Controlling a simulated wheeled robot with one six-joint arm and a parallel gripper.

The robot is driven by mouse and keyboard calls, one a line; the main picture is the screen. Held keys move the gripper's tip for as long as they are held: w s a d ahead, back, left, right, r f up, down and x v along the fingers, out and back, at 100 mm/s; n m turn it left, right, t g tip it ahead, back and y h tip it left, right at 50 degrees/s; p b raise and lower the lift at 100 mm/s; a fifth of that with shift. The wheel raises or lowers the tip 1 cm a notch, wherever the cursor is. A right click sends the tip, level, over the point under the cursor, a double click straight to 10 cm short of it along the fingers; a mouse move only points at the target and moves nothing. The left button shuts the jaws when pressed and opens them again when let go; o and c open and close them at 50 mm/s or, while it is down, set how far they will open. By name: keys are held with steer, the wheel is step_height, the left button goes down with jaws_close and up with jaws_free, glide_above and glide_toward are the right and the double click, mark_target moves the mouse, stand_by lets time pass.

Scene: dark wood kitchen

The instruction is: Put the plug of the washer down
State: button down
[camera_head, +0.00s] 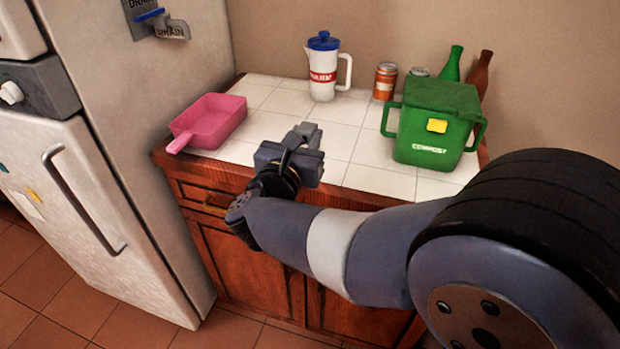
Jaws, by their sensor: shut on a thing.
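My gripper (303,142) is over the front part of the white tiled counter, seen from behind. It is shut on a small grey thing (308,131) at its tip. This may be the washer's plug, but it is too small and too covered by the gripper to be sure. I cannot tell whether it touches the counter. No cord shows. No washer is clearly recognisable in view.
A pink pan (208,121) lies left of my gripper. A green compost bin (437,122) stands to the right. A white jug (323,66), cans (385,82) and bottles (480,73) stand behind. A white appliance (95,190) stands left. Tiles (335,108) between are clear.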

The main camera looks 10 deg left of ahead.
step_height(320, 180, down, 10)
steer(key=shift+a+r, duration=0.1)
steer(key=shift+r, duration=0.05)
steer(key=shift+f+b, duration=0.2)
steer(key=shift+b, duration=0.45)
steer(key=c, duration=1.1)
jaws_free()
steer(key=shift+o, duration=0.2)
steer(key=shift+r, duration=0.2)
